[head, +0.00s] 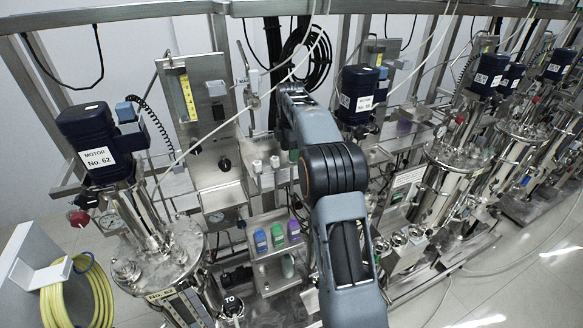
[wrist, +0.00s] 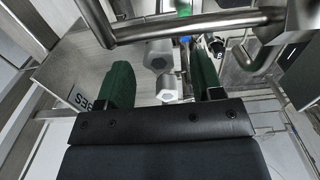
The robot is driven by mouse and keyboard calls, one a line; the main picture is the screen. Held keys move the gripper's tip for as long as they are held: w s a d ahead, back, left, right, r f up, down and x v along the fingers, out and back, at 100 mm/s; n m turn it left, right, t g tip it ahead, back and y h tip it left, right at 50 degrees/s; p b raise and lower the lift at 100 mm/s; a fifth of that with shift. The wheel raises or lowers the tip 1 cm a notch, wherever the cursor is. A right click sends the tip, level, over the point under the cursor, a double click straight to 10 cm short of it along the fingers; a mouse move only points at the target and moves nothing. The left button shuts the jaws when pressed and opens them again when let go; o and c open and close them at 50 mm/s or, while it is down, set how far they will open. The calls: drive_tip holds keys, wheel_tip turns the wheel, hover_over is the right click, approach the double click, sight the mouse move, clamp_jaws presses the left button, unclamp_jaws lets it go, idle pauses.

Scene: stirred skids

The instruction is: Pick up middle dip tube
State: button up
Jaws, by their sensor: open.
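My gripper (wrist: 162,75) is open, with its two dark green fingers spread apart in the wrist view. Pale hexagonal metal fittings (wrist: 159,60) show between the fingers, with a lower one (wrist: 168,95) closer to the palm. Nothing is visibly clamped. I cannot tell for certain which part is the middle dip tube. In the head view, small white-topped pieces (head: 274,161) stand on a steel shelf left of my arm. My arm hides part of that shelf and my fingers there.
A bent steel pipe (wrist: 200,22) crosses above the fingers in the wrist view. Blue, green and purple bottles (head: 278,235) stand on a lower shelf. A motor-topped vessel (head: 172,262) stands at left. A yellow hose coil (head: 75,300) hangs at lower left. Floor at lower right is clear.

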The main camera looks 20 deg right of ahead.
drive_tip(key=shift+f, duration=1.1)
drive_tip(key=shift+c, duration=0.2)
drive_tip(key=c, duration=1)
drive_tip(key=shift+r, duration=0.1)
drive_tip(key=shift+s+r, duration=0.1)
drive_tip(key=shift+r, duration=0.6)
drive_tip(key=s+b, duration=0.8)
drive_tip(key=s, duration=1.5)
drive_tip(key=shift+s, duration=0.4)
